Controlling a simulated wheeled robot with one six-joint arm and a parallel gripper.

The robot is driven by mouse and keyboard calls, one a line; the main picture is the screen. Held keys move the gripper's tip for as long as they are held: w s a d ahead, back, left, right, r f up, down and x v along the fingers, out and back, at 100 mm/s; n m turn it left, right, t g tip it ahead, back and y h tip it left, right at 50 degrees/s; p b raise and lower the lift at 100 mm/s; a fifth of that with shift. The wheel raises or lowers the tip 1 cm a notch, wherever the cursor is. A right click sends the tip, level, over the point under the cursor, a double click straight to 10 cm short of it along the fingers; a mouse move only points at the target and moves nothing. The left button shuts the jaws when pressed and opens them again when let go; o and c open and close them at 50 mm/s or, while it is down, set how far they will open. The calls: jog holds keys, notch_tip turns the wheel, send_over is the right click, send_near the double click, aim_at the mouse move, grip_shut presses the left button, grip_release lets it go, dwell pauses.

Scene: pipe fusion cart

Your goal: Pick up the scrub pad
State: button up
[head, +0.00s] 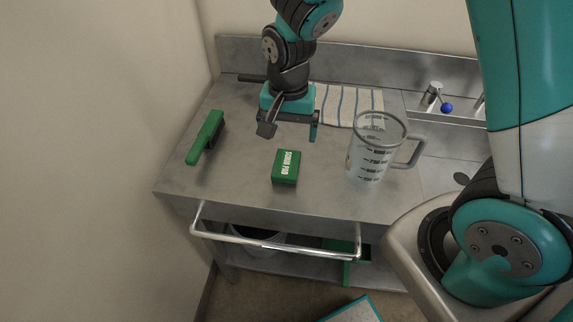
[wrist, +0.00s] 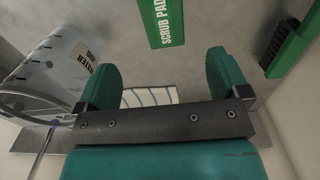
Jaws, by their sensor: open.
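The scrub pad (head: 286,167) is a small green block with white lettering, lying on the grey metal counter in the head view. In the wrist view the scrub pad (wrist: 163,20) shows at the top middle, beyond the fingertips and partly cut off by the frame edge. My gripper (head: 290,132) is open and empty above the counter, behind the pad in the head view. In the wrist view my gripper (wrist: 165,75) has its two teal fingers spread, with the pad lying between their lines but apart from them.
A clear measuring jug (head: 370,150) stands right of the pad. A green brush (head: 206,138) lies to the left. A striped cloth (head: 347,104) lies behind, with a faucet (head: 433,96) at right. A metal rail (head: 275,243) runs along the front. The counter around the pad is clear.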

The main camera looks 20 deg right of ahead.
aim_at(286, 163)
notch_tip(286, 163, down, 7)
jog(key=shift+r+p, duration=0.1)
jog(key=shift+p, duration=0.25)
jog(key=shift+w+f+p, duration=0.2)
jog(key=shift+f+p, duration=0.2)
jog(key=shift+f, duration=0.95)
jog(key=shift+w+f+p, duration=0.15)
jog(key=shift+f+p, duration=0.2)
jog(key=shift+f, duration=0.95)
jog(key=c, duration=1.1)
jog(key=shift+r, duration=0.2)
